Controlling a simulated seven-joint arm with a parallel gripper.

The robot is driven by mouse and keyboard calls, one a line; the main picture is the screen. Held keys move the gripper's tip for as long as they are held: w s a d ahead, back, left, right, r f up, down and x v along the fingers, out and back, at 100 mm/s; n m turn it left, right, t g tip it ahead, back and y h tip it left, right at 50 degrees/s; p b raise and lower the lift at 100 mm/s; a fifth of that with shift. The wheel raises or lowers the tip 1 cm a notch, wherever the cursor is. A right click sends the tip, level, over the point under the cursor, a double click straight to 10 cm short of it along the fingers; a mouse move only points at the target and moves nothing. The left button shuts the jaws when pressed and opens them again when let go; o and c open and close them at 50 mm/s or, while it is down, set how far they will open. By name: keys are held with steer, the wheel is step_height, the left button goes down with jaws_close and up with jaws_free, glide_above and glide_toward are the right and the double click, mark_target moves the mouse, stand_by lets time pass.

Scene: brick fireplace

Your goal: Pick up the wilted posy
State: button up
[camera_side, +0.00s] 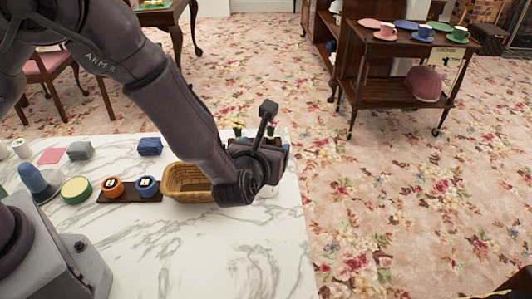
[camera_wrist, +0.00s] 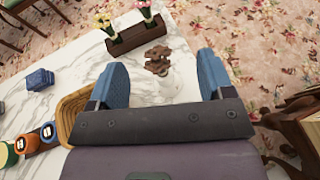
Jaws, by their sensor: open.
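The wilted posy (camera_wrist: 157,54), a small brown, dried bunch, shows in the wrist view. It seems to stand in a pale vase (camera_wrist: 168,80) on the white marble table. My gripper (camera_wrist: 162,63) is open, its two blue fingers apart on the left and right of the posy, which shows in the gap between them. Nothing is held, and I cannot tell how far below the fingertips the posy is. In the side view my wrist (camera_side: 250,170) hides the wilted posy.
A dark wooden holder (camera_wrist: 128,40) with a yellow-pink posy (camera_wrist: 104,22) and a pink posy (camera_wrist: 145,10) stands just beyond. A wicker basket (camera_side: 186,184) is to the left. Coloured tins and a blue bundle (camera_side: 150,146) lie farther left. The table's right edge is close.

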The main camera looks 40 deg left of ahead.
mark_target(266, 143)
steer(key=shift+s+a+x, duration=0.1)
steer(key=shift+a+x, duration=0.1)
steer(key=shift+x, duration=1.15)
steer(key=shift+s+a+x, duration=0.1)
steer(key=shift+a+x, duration=0.05)
steer(key=shift+x, duration=1.25)
steer(key=c, duration=1)
